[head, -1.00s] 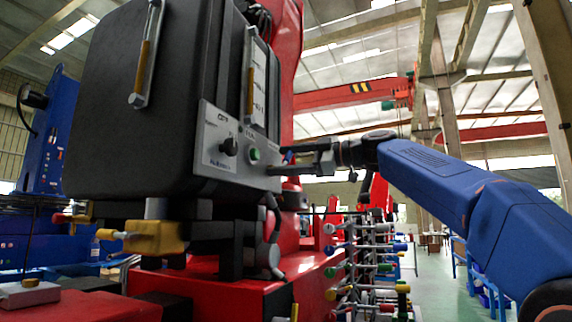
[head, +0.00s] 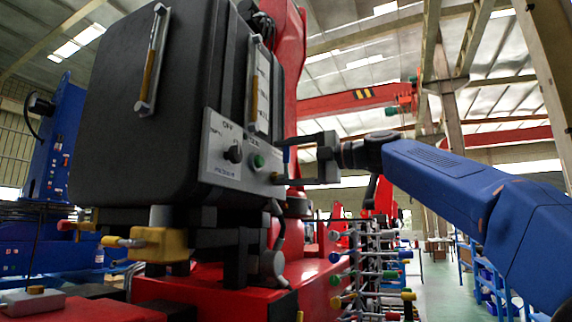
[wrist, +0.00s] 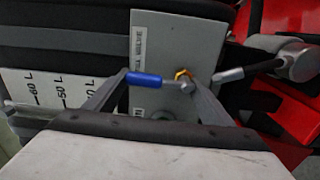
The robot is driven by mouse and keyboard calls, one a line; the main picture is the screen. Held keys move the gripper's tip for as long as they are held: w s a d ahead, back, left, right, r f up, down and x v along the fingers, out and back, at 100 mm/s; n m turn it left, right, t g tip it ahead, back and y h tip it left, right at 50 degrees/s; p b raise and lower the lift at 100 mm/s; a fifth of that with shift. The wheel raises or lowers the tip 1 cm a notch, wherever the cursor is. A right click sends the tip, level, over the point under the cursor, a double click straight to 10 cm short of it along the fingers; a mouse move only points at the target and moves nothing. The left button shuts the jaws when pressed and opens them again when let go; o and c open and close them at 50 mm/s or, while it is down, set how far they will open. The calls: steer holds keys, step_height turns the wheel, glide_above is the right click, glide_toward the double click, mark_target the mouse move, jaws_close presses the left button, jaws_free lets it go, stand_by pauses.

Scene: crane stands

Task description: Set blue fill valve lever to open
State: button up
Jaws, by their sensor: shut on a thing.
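The blue lever (wrist: 145,79) shows in the wrist view between the two fingers of my gripper (wrist: 160,84). Its blue sleeve points left from a silver pivot beside a brass nut, and its left end meets the left finger. The lever is mounted on a grey lettered panel (wrist: 155,50). In the head view, my gripper (head: 281,163) reaches from the right to the right edge of the grey panel (head: 220,170) on the black tank. A bit of the blue lever (head: 286,156) shows near the upper finger. My gripper is shut on the lever.
The panel also carries a black knob (head: 233,154) and a green button (head: 258,161). The black tank (head: 150,110) has two sight gauges. Below stand a yellow valve block (head: 160,244) and a rack of coloured rods (head: 370,275). The aisle at right is open.

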steer(key=shift+s+f+n, duration=0.1)
steer(key=shift+s+n, duration=0.05)
steer(key=shift+n, duration=0.15)
steer(key=o, duration=1.5)
steer(key=shift+o, duration=0.2)
steer(key=v, duration=1.7)
steer(key=shift+d, duration=0.2)
steer(key=shift+s, duration=0.1)
